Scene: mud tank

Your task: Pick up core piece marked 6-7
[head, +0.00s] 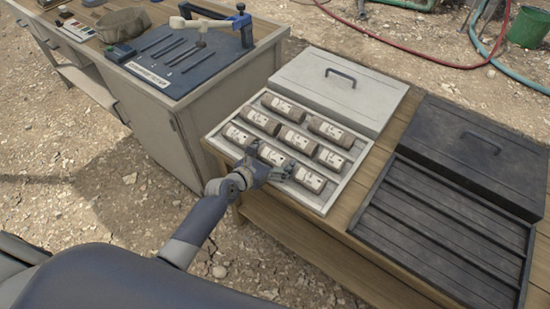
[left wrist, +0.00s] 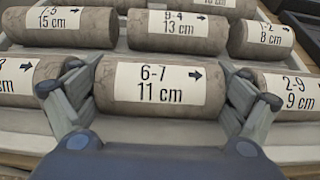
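The core piece marked 6-7, 11 cm (left wrist: 158,88) is a grey-brown cylinder with a white label. It lies in the front row of the white tray, between the 2-9 piece (left wrist: 290,97) and another piece at left (left wrist: 22,82). In the head view it is the middle front piece (head: 273,154), partly behind my left gripper (head: 268,176). My left gripper's fingers (left wrist: 160,92) are spread wide, one beside each end of the 6-7 piece; contact cannot be made out. My right gripper is not in view.
The white tray (head: 328,203) holds several cores in three rows, with its closed-handled lid (head: 330,95) behind. An empty black tray (head: 440,235) and black lid (head: 470,150) lie to the right on the wooden table. A tool bench (head: 170,120) stands at left.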

